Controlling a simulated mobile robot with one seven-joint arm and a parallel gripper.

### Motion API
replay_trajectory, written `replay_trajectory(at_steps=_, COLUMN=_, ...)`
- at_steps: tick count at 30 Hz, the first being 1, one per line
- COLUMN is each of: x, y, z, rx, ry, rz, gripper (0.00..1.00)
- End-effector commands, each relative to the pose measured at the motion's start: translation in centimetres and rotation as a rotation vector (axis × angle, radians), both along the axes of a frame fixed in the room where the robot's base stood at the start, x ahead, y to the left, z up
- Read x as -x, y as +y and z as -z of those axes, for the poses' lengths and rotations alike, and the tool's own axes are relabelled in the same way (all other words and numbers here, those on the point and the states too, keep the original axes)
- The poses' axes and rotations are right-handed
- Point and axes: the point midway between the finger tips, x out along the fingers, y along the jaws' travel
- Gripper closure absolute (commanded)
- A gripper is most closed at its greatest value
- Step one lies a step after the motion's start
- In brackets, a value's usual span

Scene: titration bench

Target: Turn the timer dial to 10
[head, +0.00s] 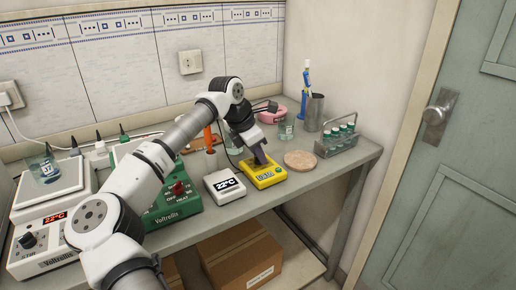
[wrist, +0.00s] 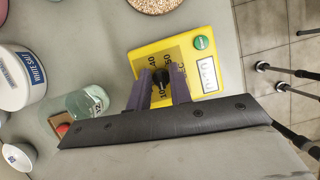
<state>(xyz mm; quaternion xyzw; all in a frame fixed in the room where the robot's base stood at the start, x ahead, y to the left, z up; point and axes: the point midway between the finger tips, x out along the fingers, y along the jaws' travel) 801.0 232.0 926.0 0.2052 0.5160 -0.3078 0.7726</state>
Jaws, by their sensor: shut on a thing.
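The timer (wrist: 147,53) is a yellow box on the bench, with a black dial (wrist: 161,77), printed numbers around it, a green button (wrist: 201,43) and a white display (wrist: 208,73). In the head view the timer (head: 269,180) lies in front of my arm's end; its digits are too small to read surely. My gripper (wrist: 162,82) reaches down over the timer, its two purple-grey fingers on either side of the dial and shut on it. The fingers hide part of the number scale, and I cannot tell which number the dial points to.
A rack of tubes (head: 338,141) is farther right.

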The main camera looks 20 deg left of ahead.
Motion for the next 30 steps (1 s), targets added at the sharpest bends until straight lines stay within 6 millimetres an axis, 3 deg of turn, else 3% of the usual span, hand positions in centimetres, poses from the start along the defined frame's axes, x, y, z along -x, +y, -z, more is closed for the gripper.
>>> replay_trajectory(at_steps=12, x=-0.04, y=0.00, z=-0.07, rx=0.000, ry=0.000, rz=0.155, gripper=1.00)
replay_trajectory(at_steps=26, x=-0.02, y=0.02, z=-0.01, rx=-0.002, ry=0.000, rz=0.167, gripper=1.00)
replay_trajectory(at_steps=27, x=-0.01, y=0.03, z=-0.01, rx=-0.001, ry=0.000, rz=0.166, gripper=0.77)
replay_trajectory(at_steps=30, x=-0.01, y=0.03, z=-0.01, rx=-0.001, ry=0.000, rz=0.166, gripper=0.64)
